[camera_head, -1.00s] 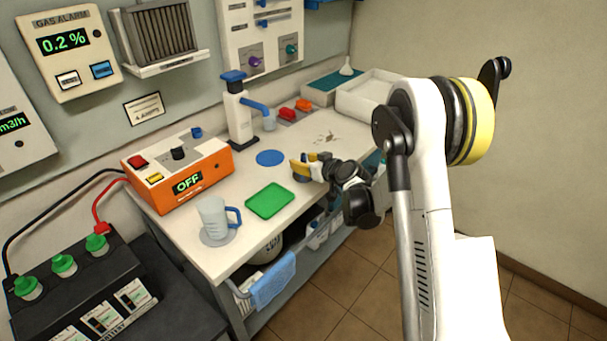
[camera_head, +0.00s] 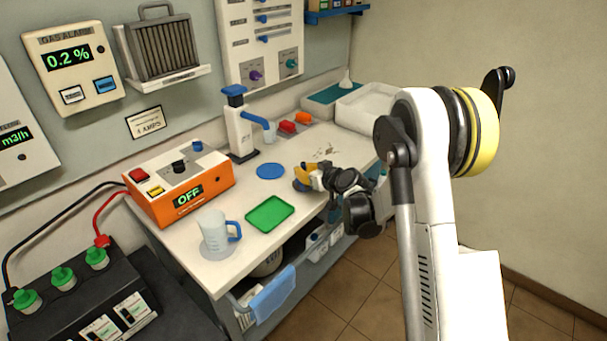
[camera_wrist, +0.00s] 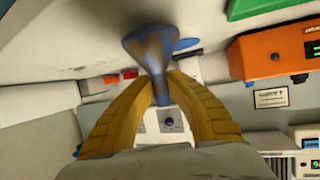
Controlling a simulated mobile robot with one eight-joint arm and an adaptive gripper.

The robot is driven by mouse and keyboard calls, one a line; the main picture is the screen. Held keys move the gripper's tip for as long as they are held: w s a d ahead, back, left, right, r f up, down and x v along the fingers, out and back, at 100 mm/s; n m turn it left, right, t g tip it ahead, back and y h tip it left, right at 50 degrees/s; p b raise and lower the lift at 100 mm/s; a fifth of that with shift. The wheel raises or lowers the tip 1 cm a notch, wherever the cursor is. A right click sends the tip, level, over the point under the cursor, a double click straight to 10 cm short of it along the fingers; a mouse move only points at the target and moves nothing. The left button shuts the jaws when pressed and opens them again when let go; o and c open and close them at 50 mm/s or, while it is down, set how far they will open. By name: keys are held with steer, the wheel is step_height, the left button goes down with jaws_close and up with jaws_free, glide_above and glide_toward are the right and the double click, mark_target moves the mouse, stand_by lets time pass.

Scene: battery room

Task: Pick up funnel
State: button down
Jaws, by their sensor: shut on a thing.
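A dark blue funnel (camera_wrist: 152,50) fills the middle of the wrist view. Its wide mouth is toward the top of that picture and its narrow stem lies between my two yellow fingers. My gripper (camera_wrist: 160,88) is shut on the stem. In the head view my gripper (camera_head: 304,174) is over the workbench, just right of a flat blue disc (camera_head: 270,171). The funnel is small and mostly hidden there, and I cannot tell whether it touches the bench.
A green tray (camera_head: 269,213) and a clear jug with blue handle (camera_head: 214,232) stand on the workbench (camera_head: 190,262). An orange charger (camera_head: 180,185), a white dispenser (camera_head: 240,125) and a white bin (camera_head: 372,104) line the back. The bench front is partly clear.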

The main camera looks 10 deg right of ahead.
steer(key=r, duration=0.1)
steer(key=d+r+p, duration=0.1)
steer(key=r, duration=0.1)
steer(key=shift+r, duration=0.15)
steer(key=d+r+p, duration=0.3)
steer(key=d+r, duration=0.3)
steer(key=d, duration=0.4)
steer(key=shift+d, duration=0.35)
